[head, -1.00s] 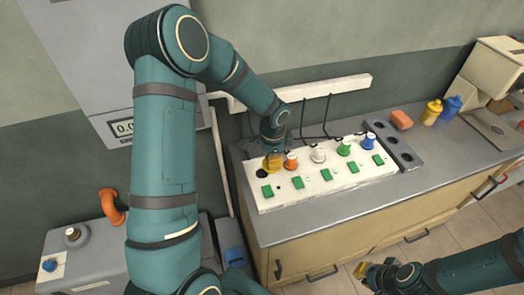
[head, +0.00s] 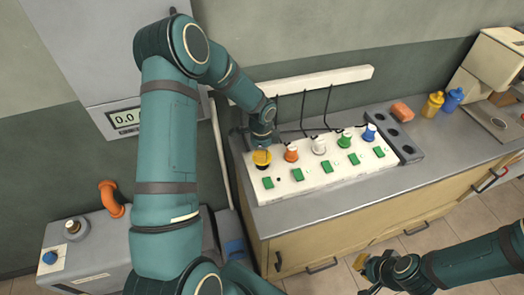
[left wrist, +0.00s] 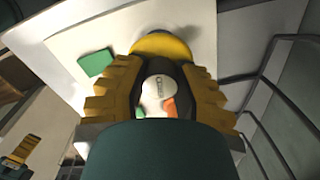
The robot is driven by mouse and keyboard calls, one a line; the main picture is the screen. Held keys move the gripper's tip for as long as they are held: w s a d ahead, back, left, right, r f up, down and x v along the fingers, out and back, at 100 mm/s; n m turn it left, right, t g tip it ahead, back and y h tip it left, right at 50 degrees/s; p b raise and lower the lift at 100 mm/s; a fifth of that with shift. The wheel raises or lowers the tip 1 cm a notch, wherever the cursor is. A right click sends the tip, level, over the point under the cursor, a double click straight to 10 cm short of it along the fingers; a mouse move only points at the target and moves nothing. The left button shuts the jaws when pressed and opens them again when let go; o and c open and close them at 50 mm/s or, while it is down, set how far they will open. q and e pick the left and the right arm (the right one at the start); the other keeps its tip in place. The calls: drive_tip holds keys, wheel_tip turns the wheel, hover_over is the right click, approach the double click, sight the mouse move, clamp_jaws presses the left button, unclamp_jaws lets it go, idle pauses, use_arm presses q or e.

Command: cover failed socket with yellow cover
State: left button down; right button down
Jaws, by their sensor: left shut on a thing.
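The yellow cover (head: 261,156) is at the left end of the white socket panel (head: 320,183). A black socket (head: 262,167) shows just below the cover's front edge, so the cover is over or right behind it. I cannot tell whether the cover touches the panel. My left gripper (head: 262,147) is shut on the cover from above. In the left wrist view the rounded yellow cover (left wrist: 163,45) shows beyond my left fingertips (left wrist: 163,68), which hide part of it. My right gripper (head: 367,272) is low at the right, away from the panel, its opening unclear.
Orange (head: 291,152), white (head: 319,145), green (head: 344,141) and blue (head: 369,132) plugs stand along the panel, with green switches in front.

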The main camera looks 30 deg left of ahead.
use_arm(q)
drive_tip(key=shift+f+b, duration=0.55)
drive_tip(key=shift+f, duration=0.7)
drive_tip(key=shift+f+b, duration=0.5)
drive_tip(key=shift+f, duration=0.05)
idle(0.6)
drive_tip(key=c, duration=1.2)
unclamp_jaws()
drive_tip(key=shift+o, duration=0.5)
drive_tip(key=shift+r, duration=0.15)
drive_tip(key=shift+r+p, duration=1.2)
drive_tip(key=shift+r, duration=0.35)
drive_tip(key=shift+r+p, duration=2.6)
drive_tip(key=shift+r, duration=1.25)
